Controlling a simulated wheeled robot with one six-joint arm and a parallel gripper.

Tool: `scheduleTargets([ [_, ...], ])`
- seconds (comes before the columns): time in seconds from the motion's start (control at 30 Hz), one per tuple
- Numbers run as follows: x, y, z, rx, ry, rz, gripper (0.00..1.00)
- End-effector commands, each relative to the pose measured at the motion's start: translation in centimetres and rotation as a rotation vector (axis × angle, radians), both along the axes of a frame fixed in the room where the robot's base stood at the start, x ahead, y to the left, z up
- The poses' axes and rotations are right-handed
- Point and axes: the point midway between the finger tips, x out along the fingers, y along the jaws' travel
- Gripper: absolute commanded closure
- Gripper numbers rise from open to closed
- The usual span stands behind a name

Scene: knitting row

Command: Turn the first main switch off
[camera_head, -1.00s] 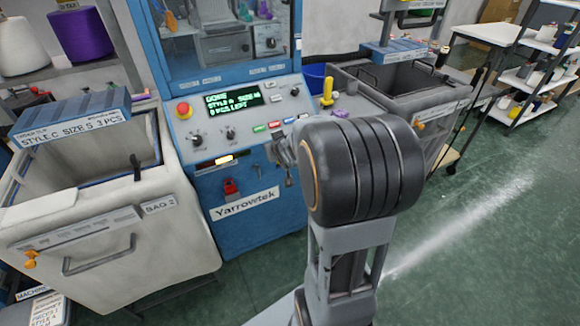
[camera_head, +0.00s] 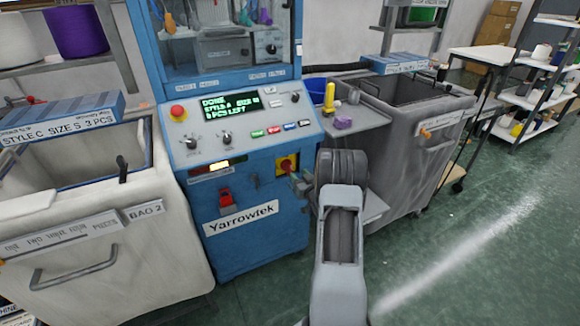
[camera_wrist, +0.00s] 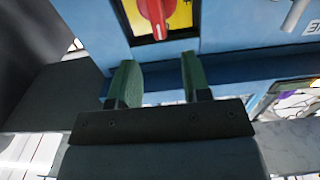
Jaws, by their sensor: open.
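The main switch (camera_head: 287,165) is a red rotary knob on a yellow plate, on the lower right of the blue Yarrowtek machine (camera_head: 230,255). It also shows at the top of the wrist view (camera_wrist: 157,15), where its red handle runs up and down the picture and its top is cut off. My gripper (camera_wrist: 155,75) is open and empty, its green-padded fingers spread just below the plate in the wrist view, apart from the knob. In the head view my gripper (camera_head: 301,186) is small and partly hidden by my wrist, close to the switch.
A red padlock-like part (camera_head: 225,198) and a key switch (camera_head: 254,181) sit left of the main switch. A red emergency button (camera_head: 179,112) is on the panel above. A white bin (camera_head: 110,255) stands left, a grey bin (camera_head: 405,165) right.

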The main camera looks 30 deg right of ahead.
Motion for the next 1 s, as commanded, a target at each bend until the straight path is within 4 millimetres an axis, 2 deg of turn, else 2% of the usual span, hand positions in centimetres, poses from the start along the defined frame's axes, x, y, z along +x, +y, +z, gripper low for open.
scheduleTargets([
  [0.2, 4.1, -0.5, 0.0, -0.001, 0.0, 0.002, 0.56],
  [0.43, 7.0, -0.9, -0.1, -0.001, 0.001, 0.001, 0.56],
  [0.67, 8.1, -1.1, 0.0, 0.001, 0.002, -0.001, 0.56],
  [0.97, 8.2, -1.1, 0.0, 0.001, 0.002, -0.001, 0.56],
  [1.0, 8.2, -1.1, 0.0, 0.001, 0.002, -0.001, 0.6],
])
